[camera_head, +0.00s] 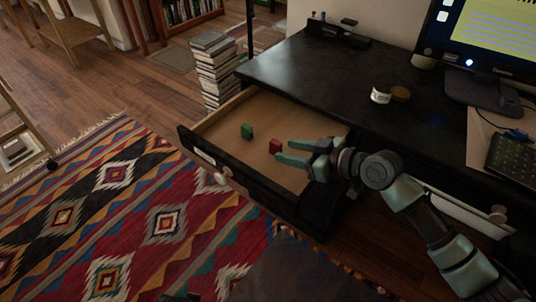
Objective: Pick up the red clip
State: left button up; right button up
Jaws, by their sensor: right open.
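The red clip (275,146) lies on the wooden floor of the open desk drawer (205,157). It is a small, dark red block. My right gripper (284,151) reaches into the drawer from the right, with its two green fingers apart and pointing left. The fingertips are very close to the red clip, just right of and below it in the picture. I cannot tell whether they touch it. Nothing shows as held between the fingers. My left gripper is not clearly in view.
A green clip (247,131) lies left of the red one in the drawer. The black desktop (300,68) overhangs the drawer's back. A white jar (380,95), a monitor (490,35) and a keyboard (512,158) stand on it. A book stack (215,70) stands behind the drawer.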

aim_at(270, 151)
jog(key=shift+x, duration=0.8)
jog(key=x, duration=0.4)
jog(key=shift+w+a+r, duration=0.15)
jog(key=shift+w+a, duration=0.1)
jog(key=shift+w, duration=0.2)
jog(key=shift+w+a+b, duration=0.3)
jog(key=shift+a, duration=0.1)
pick_arm(q)
jog(key=r, duration=0.3)
jog(key=shift+w+d, duration=0.15)
jog(key=shift+w, duration=0.25)
pick_arm(e)
grip_shut()
